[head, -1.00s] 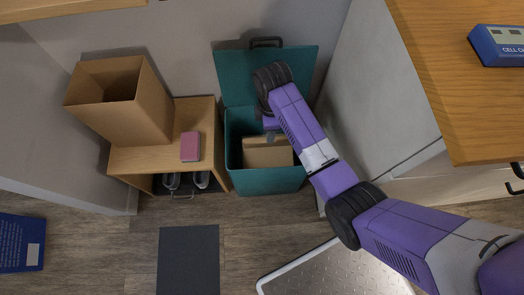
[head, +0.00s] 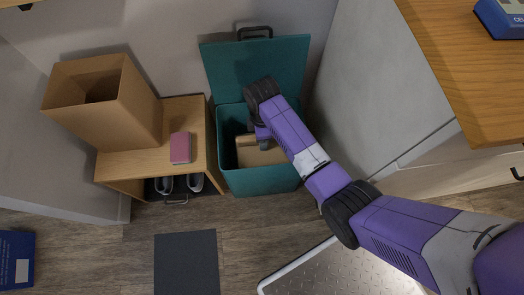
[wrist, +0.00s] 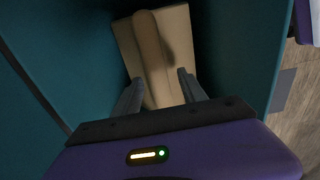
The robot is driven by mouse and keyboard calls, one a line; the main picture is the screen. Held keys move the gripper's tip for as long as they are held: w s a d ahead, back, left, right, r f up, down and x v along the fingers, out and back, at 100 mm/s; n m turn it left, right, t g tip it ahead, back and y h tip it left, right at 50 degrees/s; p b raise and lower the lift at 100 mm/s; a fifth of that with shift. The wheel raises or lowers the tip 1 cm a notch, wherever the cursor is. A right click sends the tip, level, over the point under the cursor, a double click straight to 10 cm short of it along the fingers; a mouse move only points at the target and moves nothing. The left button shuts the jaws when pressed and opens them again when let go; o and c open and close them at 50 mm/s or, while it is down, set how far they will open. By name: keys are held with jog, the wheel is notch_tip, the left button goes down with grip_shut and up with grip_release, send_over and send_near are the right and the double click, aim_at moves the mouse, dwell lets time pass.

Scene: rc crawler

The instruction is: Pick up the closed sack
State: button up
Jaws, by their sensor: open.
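A tan closed sack (head: 250,156) lies inside the open teal bin (head: 262,181). In the wrist view the sack (wrist: 180,30) shows a raised rounded ridge running along its top. My gripper (head: 264,144) reaches down into the bin over the sack, and my forearm covers part of the bin's right side. In the wrist view my gripper (wrist: 159,76) is open, with one finger on each side of the ridge's near end. Whether the fingers touch the sack cannot be told.
The bin's teal lid (head: 220,70) stands raised at the back. A wooden shelf (head: 120,166) with a cardboard box (head: 135,105) and a pink item (head: 180,148) stands close on the left. A pale cabinet (head: 365,100) stands on the right. A dark mat (head: 187,262) lies in front.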

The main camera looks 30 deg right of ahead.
grip_shut()
dwell(1.3)
